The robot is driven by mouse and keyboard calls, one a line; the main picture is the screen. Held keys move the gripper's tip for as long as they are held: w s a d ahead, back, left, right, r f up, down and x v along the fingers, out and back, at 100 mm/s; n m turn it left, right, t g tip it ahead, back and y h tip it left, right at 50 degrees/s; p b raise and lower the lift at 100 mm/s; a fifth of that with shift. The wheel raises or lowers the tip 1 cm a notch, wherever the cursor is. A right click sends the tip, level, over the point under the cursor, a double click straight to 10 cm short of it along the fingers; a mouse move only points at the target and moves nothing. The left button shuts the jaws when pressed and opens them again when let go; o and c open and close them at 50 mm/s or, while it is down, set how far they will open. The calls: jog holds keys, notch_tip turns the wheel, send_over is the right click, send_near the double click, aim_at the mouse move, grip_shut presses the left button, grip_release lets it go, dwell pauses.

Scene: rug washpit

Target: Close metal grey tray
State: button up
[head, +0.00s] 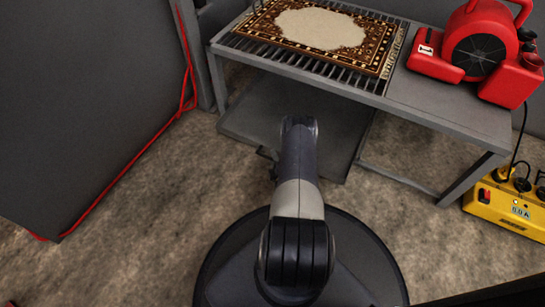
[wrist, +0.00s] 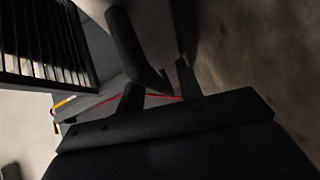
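The grey metal tray (head: 245,112) sits low under the slatted bench in the head view, its front part sticking out past the bench. My arm covers its middle and part of its front edge. My gripper (head: 267,157) is mostly hidden behind my arm, low by the tray's front edge. In the wrist view, my gripper's two dark fingers (wrist: 158,80) stand apart. A dark round-ended bar, perhaps the tray's handle, shows just ahead of and between them. I cannot tell whether they touch it.
A patterned rug (head: 322,30) lies on the slatted bench (head: 440,112). A red blower (head: 478,48) stands on its right end. A yellow power box (head: 507,208) is on the floor at right. A dark panel (head: 85,100) with a red cord stands at left.

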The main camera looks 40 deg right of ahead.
jog(key=shift+c, duration=0.3)
grip_shut()
dwell(0.3)
